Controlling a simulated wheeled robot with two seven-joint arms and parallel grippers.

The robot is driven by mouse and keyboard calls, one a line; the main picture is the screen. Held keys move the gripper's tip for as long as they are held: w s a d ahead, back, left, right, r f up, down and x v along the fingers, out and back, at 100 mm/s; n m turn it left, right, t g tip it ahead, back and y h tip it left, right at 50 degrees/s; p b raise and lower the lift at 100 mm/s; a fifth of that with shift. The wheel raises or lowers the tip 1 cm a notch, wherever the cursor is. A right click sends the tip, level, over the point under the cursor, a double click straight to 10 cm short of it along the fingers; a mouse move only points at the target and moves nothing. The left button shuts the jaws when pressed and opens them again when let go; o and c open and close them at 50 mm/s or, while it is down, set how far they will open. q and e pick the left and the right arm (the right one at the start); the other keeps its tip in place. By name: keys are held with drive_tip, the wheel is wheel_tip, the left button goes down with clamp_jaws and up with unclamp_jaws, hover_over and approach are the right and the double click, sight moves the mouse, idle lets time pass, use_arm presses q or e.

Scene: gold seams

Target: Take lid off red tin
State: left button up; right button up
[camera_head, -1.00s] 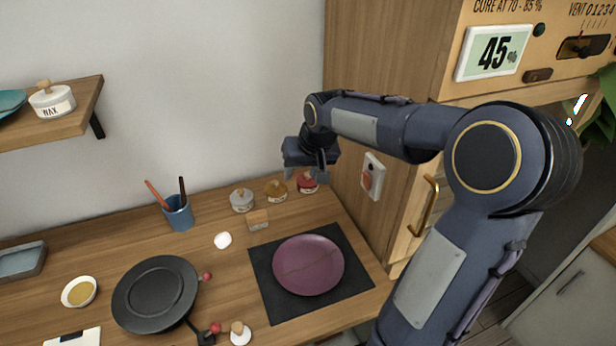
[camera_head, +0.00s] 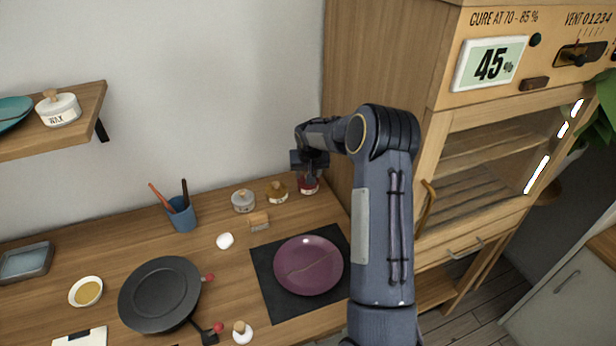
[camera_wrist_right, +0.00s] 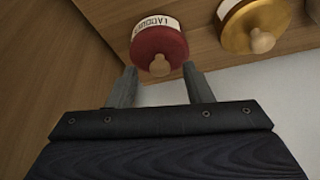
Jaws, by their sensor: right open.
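The red tin (camera_head: 308,187) stands on the counter at the back right, beside the wooden cabinet side. In the right wrist view its red lid (camera_wrist_right: 158,44) has a round wooden knob (camera_wrist_right: 160,66), and a white label shows on the tin's side. The lid is on the tin. My right gripper (camera_wrist_right: 158,82) is open, with its fingertips apart at either side of the knob and lid edge; I cannot tell whether they touch. In the head view my right gripper (camera_head: 311,178) is over the tin and partly covers it. My left gripper is not in view.
A yellow tin (camera_head: 277,192) and a grey tin (camera_head: 243,202) stand left of the red one. A wooden block (camera_head: 259,221) is in front. A purple plate (camera_head: 308,266) lies on a black mat. The cabinet side (camera_head: 375,70) is close on the right.

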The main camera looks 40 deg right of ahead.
drive_tip(key=shift+w+d+f, duration=0.1)
drive_tip(key=shift+w+f, duration=0.05)
drive_tip(key=shift+f, duration=0.25)
drive_tip(key=shift+c, duration=0.4)
clamp_jaws()
